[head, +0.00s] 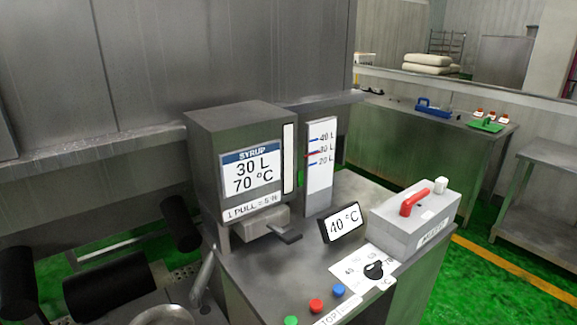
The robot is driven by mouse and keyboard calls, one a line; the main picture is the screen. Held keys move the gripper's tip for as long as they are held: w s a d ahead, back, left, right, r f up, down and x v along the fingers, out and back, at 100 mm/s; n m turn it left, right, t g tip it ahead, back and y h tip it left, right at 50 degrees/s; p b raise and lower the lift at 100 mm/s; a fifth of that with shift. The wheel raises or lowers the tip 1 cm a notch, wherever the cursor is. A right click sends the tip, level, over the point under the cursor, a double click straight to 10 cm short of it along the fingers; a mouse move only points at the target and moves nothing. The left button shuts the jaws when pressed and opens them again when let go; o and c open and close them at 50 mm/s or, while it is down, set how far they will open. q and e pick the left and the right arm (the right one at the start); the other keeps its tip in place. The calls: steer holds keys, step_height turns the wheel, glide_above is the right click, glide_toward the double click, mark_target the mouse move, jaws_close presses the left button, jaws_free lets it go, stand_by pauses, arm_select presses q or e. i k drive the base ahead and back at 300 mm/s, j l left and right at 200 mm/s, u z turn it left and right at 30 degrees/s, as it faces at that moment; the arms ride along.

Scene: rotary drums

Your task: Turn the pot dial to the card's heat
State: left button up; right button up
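The card (251,172) on the front of the grey box reads SYRUP, 30 L, 70 °C. The pot dial (374,270) is a black knob on a white plate (350,262) with numbers around it; 40 is at the left and 70 at the right. Its pointer is too small to read surely. A tilted black-framed display (342,222) behind the dial reads 40 °C. Neither gripper shows in the head view, and nothing touches the dial.
A grey box with a red lever (414,202) stands right of the display. Red, blue and green buttons (316,305) sit at the counter's front. A lever (284,235) sticks out below the card. A level gauge (320,165) stands behind. Dark cylinders (100,289) are at lower left.

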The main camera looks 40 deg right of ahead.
mark_target(374, 270)
steer(key=z, duration=1.7)
